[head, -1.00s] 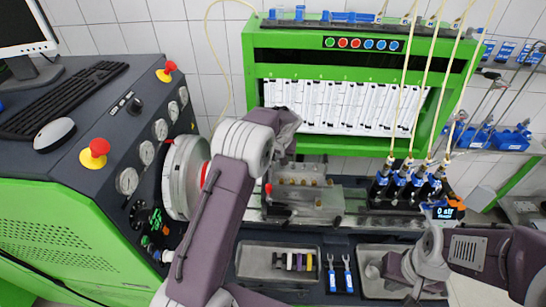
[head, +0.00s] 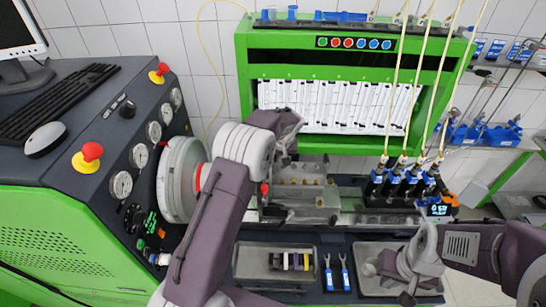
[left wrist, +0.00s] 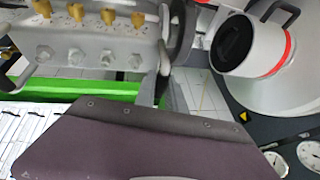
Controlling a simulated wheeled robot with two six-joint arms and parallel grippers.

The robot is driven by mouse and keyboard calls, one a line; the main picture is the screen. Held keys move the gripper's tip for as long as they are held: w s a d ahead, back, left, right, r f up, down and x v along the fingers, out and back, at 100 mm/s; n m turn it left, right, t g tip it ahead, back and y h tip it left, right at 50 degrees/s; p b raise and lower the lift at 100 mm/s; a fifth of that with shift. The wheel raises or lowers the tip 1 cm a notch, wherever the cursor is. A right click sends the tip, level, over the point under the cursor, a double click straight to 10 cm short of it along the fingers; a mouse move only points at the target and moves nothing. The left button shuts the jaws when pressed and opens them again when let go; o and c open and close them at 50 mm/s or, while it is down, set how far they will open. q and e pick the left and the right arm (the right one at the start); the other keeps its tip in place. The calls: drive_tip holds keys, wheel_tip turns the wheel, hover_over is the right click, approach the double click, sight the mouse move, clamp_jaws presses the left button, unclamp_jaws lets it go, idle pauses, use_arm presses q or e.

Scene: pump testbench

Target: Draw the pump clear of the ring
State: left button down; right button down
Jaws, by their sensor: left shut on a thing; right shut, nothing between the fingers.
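The pump (head: 300,190), a grey metal body, stands on the bench rail right of the drive in the head view. In the left wrist view its body (left wrist: 85,40) shows brass fittings and hex plugs. A dark grey ring (left wrist: 183,35) stands upright beside the pump's drive-side end; whether the pump's nose is still inside it is hidden. My left gripper (left wrist: 163,65) is shut on the pump at that end; its fingers are mostly hidden behind my arm in the head view. My right gripper (head: 408,290) is shut and empty over the right tray.
The round drive with its red band (left wrist: 275,45) stands close left of the ring. A rack of injectors (head: 400,185) with pale hoses stands to the right. The right tray (head: 360,262) is below.

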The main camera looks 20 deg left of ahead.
use_arm(q)
drive_tip(key=shift+d, duration=0.25)
drive_tip(key=shift+w+d, duration=0.1)
drive_tip(key=shift+d, duration=0.3)
drive_tip(key=shift+w+d, duration=0.15)
drive_tip(key=shift+d, duration=0.55)
drive_tip(key=shift+w+d, duration=0.1)
drive_tip(key=shift+d, duration=0.25)
drive_tip(key=shift+w+d, duration=0.15)
drive_tip(key=shift+d, duration=0.25)
drive_tip(key=c, duration=1.3)
unclamp_jaws()
